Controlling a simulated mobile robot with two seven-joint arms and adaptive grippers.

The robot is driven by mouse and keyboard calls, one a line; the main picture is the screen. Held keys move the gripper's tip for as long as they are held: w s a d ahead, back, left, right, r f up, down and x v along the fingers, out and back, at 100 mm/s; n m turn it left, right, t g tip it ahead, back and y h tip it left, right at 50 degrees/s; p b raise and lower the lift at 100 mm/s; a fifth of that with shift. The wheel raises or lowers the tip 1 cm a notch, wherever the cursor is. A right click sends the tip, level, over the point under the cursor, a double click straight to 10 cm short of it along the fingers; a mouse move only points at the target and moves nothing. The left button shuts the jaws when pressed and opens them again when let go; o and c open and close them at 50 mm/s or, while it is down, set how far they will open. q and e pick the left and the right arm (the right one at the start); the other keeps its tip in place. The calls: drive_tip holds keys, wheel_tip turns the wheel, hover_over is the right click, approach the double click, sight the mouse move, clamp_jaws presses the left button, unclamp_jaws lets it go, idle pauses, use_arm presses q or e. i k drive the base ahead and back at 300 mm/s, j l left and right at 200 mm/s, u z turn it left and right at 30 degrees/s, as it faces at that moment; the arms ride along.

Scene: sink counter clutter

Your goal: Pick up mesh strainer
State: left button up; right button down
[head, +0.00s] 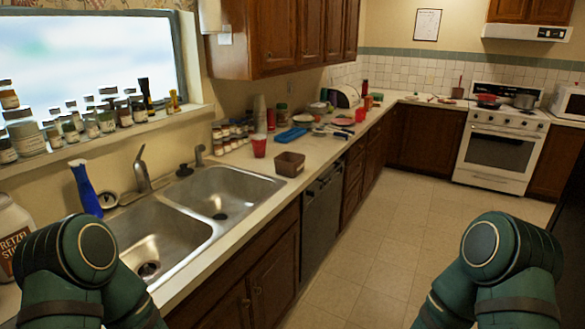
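I cannot clearly make out a mesh strainer in the head view. Several small items lie crowded together on the far stretch of the counter (268,172), too small to tell apart with certainty. Only green upper links of my two arms show, at the bottom left and bottom right. Both of my grippers are out of the picture, so I see nothing of their fingers or of anything in them.
A double sink (168,238) is set in the near counter. The tiled floor (385,235) is clear towards the white stove (498,150).

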sight(147, 269)
drive_tip(key=j+u, duration=0.1)
drive_tip(key=u, duration=0.4)
drive_tip(key=j+u, duration=0.15)
drive_tip(key=u, duration=0.35)
drive_tip(key=k+l+z, duration=0.2)
drive_tip(key=l, duration=0.15)
drive_tip(key=i, duration=0.1)
